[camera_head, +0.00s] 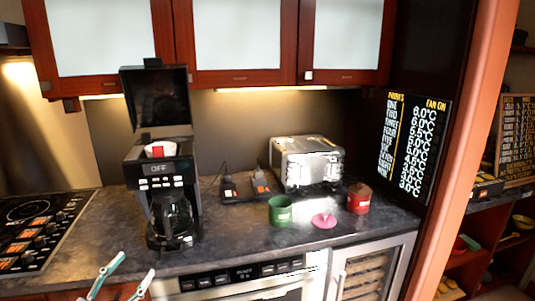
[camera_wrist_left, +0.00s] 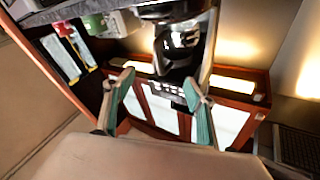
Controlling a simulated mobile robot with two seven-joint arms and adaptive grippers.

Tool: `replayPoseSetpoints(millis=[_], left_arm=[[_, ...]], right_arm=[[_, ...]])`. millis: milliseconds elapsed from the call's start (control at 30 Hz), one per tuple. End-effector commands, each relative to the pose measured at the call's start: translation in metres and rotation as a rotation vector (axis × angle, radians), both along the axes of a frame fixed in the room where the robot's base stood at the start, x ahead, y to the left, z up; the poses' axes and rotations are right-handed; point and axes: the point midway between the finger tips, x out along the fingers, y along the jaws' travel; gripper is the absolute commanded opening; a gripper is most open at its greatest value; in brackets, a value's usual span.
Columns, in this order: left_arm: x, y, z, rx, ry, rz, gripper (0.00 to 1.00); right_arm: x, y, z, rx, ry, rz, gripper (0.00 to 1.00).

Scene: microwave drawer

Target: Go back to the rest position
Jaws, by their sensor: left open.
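My left gripper (camera_head: 133,266) shows at the bottom left of the head view, in front of the counter edge. Its teal fingers are apart with nothing between them. In the left wrist view the same open gripper (camera_wrist_left: 159,80) points toward the coffee maker (camera_wrist_left: 180,45), which appears upside down. My right gripper is in neither view. The microwave drawer (camera_head: 240,284) sits under the counter, only its upper part showing, and its front looks closed. The coffee maker (camera_head: 163,180) stands on the counter with its lid raised and a red and white item in its top.
On the counter (camera_head: 235,233) are a green mug (camera_head: 280,211), a pink lid-like piece (camera_head: 324,221), a red canister (camera_head: 359,198) and a toaster (camera_head: 307,165). A cooktop (camera_head: 40,227) lies at the left. Cabinets (camera_head: 237,40) hang above. A wine cooler (camera_head: 367,272) stands at lower right.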

Motion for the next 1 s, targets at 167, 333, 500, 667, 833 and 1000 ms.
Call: replayPoseSetpoints(millis=[167,333,500,667,833,1000], left_arm=[[-0.052,-0.01,-0.116,0.137,0.276,0.001,0.56],[-0.114,-0.01,-0.204,0.261,0.503,0.007,0.56],[-0.168,-0.004,-0.259,0.355,0.661,0.017,0.56],[-0.214,0.003,-0.295,0.428,0.778,0.025,0.56],[-0.242,-0.007,-0.315,0.419,0.846,0.043,0.56],[-0.244,-0.042,-0.318,0.298,0.858,0.071,0.56]], right_arm=[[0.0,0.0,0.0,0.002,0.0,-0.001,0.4],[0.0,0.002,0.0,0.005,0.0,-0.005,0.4],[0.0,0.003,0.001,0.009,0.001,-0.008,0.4],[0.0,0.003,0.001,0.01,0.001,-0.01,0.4],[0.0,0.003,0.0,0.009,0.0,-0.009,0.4],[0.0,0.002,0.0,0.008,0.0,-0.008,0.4]])
